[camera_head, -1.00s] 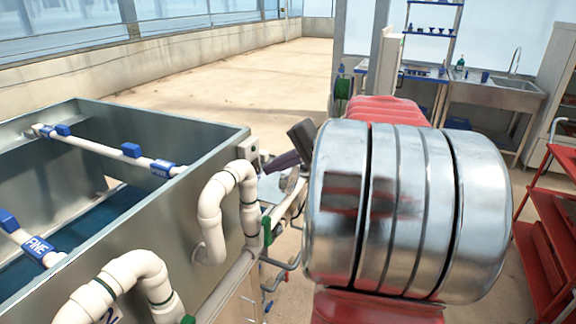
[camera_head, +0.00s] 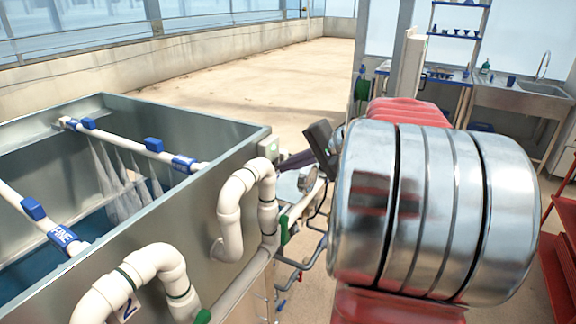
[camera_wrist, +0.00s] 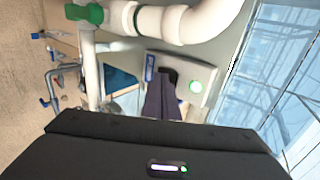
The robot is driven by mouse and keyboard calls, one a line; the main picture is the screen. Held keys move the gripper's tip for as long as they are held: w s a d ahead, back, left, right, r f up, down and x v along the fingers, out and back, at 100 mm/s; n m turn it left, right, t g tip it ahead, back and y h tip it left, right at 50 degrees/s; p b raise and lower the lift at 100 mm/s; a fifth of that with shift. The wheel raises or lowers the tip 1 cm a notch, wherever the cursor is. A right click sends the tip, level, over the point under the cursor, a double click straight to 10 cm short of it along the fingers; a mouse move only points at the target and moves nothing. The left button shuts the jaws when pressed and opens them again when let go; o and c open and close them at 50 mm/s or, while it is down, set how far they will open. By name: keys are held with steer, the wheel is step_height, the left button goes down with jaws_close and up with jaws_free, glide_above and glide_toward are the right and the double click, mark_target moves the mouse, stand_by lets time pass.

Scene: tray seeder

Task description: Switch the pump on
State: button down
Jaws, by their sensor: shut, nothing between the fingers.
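In the head view my gripper (camera_head: 282,163) is beside the box, partly behind my arm. Water (camera_head: 125,180) sprays from the far pipe into the tank.
The metal tank (camera_head: 200,200) fills the left side, with white pipes (camera_head: 232,205) and green-handled valves (camera_head: 285,231) on its near wall, close to my arm. A red rack (camera_head: 560,245) stands at right. A sink bench (camera_head: 520,95) is at the back. Open floor lies beyond the tank.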

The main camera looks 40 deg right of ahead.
steer(key=shift+r, duration=0.1)
steer(key=shift+r, duration=0.7)
steer(key=shift+s, duration=0.1)
steer(key=s+d+r, duration=0.2)
steer(key=s, duration=0.4)
steer(key=s+d+r, duration=0.2)
steer(key=s, duration=0.4)
steer(key=shift+d+r, duration=0.15)
steer(key=shift+r, duration=0.05)
stand_by(0.4)
